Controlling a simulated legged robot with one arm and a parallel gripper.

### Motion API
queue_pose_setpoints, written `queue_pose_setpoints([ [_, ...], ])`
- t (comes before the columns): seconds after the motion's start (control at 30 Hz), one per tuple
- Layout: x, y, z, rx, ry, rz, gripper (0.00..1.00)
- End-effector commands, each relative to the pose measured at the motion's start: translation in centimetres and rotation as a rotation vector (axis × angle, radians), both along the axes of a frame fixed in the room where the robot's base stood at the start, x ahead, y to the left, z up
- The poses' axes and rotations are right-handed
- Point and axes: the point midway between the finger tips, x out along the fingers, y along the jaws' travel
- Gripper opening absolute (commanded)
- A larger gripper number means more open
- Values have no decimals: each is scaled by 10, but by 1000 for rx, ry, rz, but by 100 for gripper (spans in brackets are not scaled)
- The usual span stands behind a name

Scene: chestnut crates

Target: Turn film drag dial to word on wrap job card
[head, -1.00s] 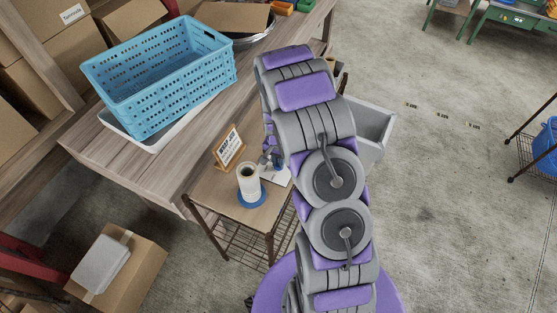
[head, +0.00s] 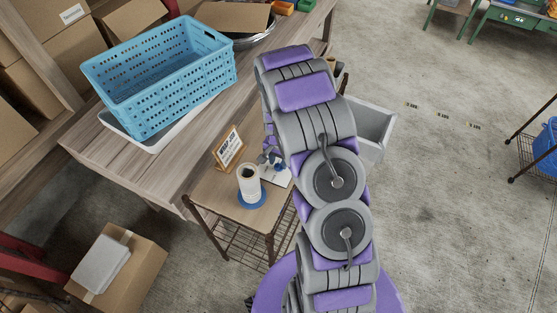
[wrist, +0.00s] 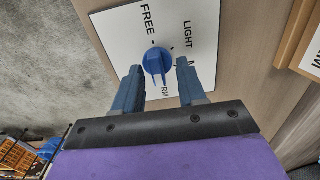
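The film drag dial (wrist: 156,58) is a blue round knob on a white plate (wrist: 117,28) in the wrist view. FREE, LIGHT, a word starting with M and one ending in RM are printed around it; the last two are partly hidden. The dial's narrow ridge runs toward RM; which end is its pointer is unclear. My gripper (wrist: 159,67) is open, its fingertips on either side of the dial with gaps visible. The wrap job card (head: 228,148) stands in a wooden holder beside the dial in the head view; its lower text is too small to read.
A white film roll (head: 249,182) stands on a blue base on the small wooden stand (head: 215,193), close to my gripper. The bench with a blue crate (head: 165,85) is behind left. A grey bin (head: 372,130) is right of my arm.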

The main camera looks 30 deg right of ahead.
Motion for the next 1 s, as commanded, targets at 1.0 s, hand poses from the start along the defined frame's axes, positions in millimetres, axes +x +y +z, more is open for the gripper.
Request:
queue_pose_setpoints([
  [1.0,1,-1,143,-1,-1,2,40],
])
